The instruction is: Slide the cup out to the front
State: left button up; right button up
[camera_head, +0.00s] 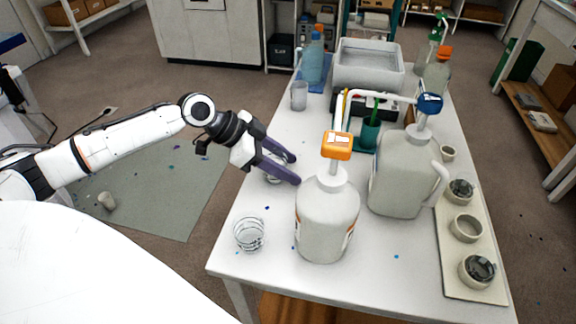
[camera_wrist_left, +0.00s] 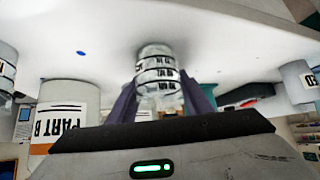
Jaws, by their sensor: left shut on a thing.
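A clear cup with black markings (camera_wrist_left: 158,75) stands between the two purple fingers of my left gripper (camera_head: 294,169) in the left wrist view, which shows the table upside down. The left gripper is shut on this cup at table height, left of the orange-pump bottle. In the head view the fingers hide most of the cup; a little clear wall (camera_head: 271,178) shows beside them. A second clear marked cup (camera_head: 249,235) stands apart near the table's front left corner. My right gripper is out of view.
The bottle with the orange pump (camera_head: 327,225) stands close right of the fingers. A jug with a blue pump (camera_head: 399,180) is beyond it. A translucent cup (camera_head: 299,96) stands farther back. A board (camera_head: 452,277) with small pots lies right. The white table's (camera_head: 228,262) left edge is near.

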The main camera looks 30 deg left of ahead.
pick_arm(q)
jog(key=o, duration=1.1)
jog(key=v, duration=0.8)
jog(key=shift+f, duration=0.1)
jog(key=shift+p+v, duration=0.8)
jog(key=shift+v, duration=0.4)
